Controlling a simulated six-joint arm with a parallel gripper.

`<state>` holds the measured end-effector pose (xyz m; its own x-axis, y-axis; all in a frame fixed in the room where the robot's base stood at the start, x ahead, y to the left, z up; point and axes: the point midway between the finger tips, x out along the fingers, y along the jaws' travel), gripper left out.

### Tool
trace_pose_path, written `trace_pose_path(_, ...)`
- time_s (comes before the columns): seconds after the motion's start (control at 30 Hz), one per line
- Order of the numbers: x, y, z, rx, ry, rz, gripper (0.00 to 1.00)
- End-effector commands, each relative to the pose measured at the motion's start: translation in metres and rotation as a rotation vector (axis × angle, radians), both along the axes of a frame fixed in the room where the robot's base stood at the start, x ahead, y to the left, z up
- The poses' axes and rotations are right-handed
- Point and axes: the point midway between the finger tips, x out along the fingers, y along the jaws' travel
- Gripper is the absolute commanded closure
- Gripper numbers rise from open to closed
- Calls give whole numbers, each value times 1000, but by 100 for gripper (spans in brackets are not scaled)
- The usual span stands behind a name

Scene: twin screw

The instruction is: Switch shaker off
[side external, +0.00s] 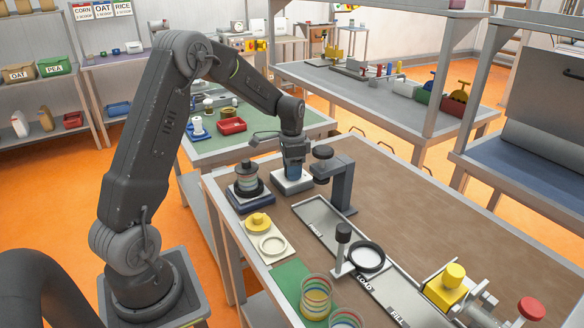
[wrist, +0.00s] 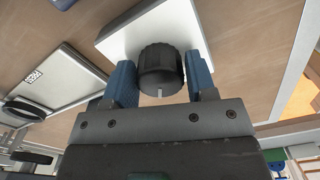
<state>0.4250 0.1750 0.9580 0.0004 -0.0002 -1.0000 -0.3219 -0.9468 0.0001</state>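A black ribbed knob (wrist: 160,70) with a pale pointer line stands on a white box (wrist: 125,40). The pointer line faces the bottom of the wrist view. In the side view, my gripper (side external: 293,171) points straight down onto the white box (side external: 293,185), and hides the knob. The shaker (side external: 248,181), a stack of round sieves on a dark blue base, stands to the left of the box.
A dark post stand (side external: 342,185) rises close to the right of my gripper. A yellow lidded piece (side external: 258,220) and a pale ring (side external: 272,245) lie in front of the shaker. A metal tray (side external: 325,228) runs along the bench. Brown bench top (side external: 400,205) is clear behind.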

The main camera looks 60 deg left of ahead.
Motion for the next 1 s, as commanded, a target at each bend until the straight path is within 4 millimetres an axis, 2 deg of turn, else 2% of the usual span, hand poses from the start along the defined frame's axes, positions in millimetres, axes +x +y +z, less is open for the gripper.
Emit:
trace_pose_path(0.03, 0, 0, 0, 0, 0, 0, 54)
trace_pose_path(0.3, 0, 0, 0, 0, 0, 0, 79)
trace_pose_path(0.67, 0, 0, 0, 0, 0, 59, 80)
trace_pose_path(1.0, 0, 0, 0, 0, 1, 308, 80)
